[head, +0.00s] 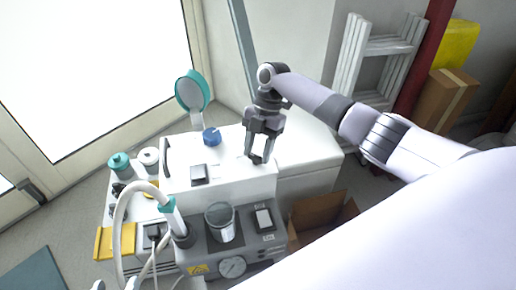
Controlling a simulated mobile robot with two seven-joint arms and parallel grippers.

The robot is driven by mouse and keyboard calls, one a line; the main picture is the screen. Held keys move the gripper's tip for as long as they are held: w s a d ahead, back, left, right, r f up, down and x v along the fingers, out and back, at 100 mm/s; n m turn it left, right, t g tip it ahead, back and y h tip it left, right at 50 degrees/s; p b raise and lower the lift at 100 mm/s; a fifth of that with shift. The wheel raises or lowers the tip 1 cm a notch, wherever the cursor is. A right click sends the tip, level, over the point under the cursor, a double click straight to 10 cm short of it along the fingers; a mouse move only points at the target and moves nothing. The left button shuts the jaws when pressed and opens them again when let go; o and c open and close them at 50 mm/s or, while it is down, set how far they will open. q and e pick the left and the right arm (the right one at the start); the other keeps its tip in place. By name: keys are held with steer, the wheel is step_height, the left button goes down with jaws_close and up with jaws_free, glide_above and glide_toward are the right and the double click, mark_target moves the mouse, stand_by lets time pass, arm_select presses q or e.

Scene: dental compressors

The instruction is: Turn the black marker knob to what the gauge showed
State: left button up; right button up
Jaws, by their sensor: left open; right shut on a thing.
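My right gripper (259,154) reaches down from the right to the top of the white cabinet. Its fingers are closed around a small dark piece at the fingertips, which looks like the black marker knob (257,159). The fingers hide most of that piece, so I cannot read its pointing direction. A round gauge (232,266) with a pale face sits on the front of the grey compressor unit at the bottom. Its needle is too small to read.
A teal round mirror (192,92) stands behind. A glass jar (220,222) and a looping white hose (123,215) stand in front. An open cardboard box (318,215) lies at right.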

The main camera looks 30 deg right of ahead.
steer(key=o, duration=1.1)
steer(key=shift+c, duration=0.2)
arm_select(q)
steer(key=shift+f, duration=0.1)
arm_select(e)
steer(key=shift+r, duration=0.1)
arm_select(q)
steer(key=shift+s+a+f+y+p, duration=0.3)
steer(key=shift+s+a+f+p, duration=0.25)
steer(key=shift+p, duration=0.25)
arm_select(e)
steer(key=v, duration=0.7)
arm_select(q)
steer(key=shift+w+r, duration=0.1)
steer(key=shift+w, duration=0.1)
